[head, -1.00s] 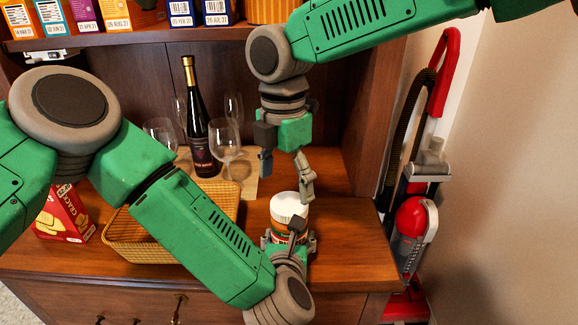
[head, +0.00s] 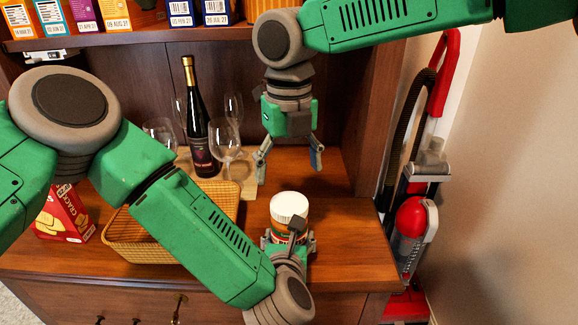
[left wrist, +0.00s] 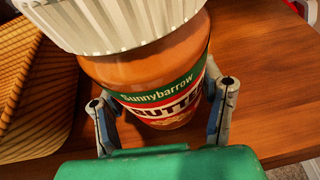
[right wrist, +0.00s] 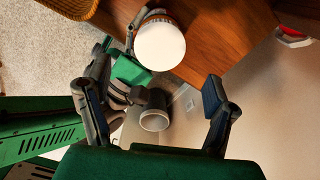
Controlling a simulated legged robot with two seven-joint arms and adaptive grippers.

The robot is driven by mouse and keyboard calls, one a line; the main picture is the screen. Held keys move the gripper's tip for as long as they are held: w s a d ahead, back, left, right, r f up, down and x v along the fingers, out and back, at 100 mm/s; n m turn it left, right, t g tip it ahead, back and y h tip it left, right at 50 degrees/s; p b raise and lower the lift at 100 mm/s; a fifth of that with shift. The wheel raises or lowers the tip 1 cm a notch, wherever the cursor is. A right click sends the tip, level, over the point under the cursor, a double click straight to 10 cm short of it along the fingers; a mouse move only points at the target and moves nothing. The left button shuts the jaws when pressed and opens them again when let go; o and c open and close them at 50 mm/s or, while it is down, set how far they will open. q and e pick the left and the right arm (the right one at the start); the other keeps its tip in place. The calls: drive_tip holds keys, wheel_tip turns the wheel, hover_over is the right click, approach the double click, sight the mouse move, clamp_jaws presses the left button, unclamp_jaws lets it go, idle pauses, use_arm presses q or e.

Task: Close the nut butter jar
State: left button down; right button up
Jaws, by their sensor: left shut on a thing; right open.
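The nut butter jar (head: 285,229) stands upright near the front right of the wooden counter, with its white lid (head: 289,206) on top. In the left wrist view the jar (left wrist: 160,95) shows its label, and the ribbed lid (left wrist: 120,22) sits on it; whether it is screwed tight cannot be told. My left gripper (head: 288,243) is shut on the jar's body from the front. My right gripper (head: 289,168) is open and empty above and slightly behind the jar, fingers pointing down. In the right wrist view the lid (right wrist: 159,46) lies beyond the fingers.
A wicker basket (head: 150,258) stands left of the jar. A wine bottle (head: 198,130) and several glasses (head: 228,140) stand behind on a board. A red cracker box (head: 62,215) is at the left. A red vacuum cleaner (head: 412,225) stands right of the hutch.

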sight(288, 202)
drive_tip(key=shift+f, duration=4.05)
drive_tip(key=c, duration=1.2)
drive_tip(key=m, duration=0.8)
drive_tip(key=shift+m, duration=0.4)
drive_tip(key=m, duration=1)
drive_tip(key=shift+m, duration=0.4)
drive_tip(key=m, duration=0.6)
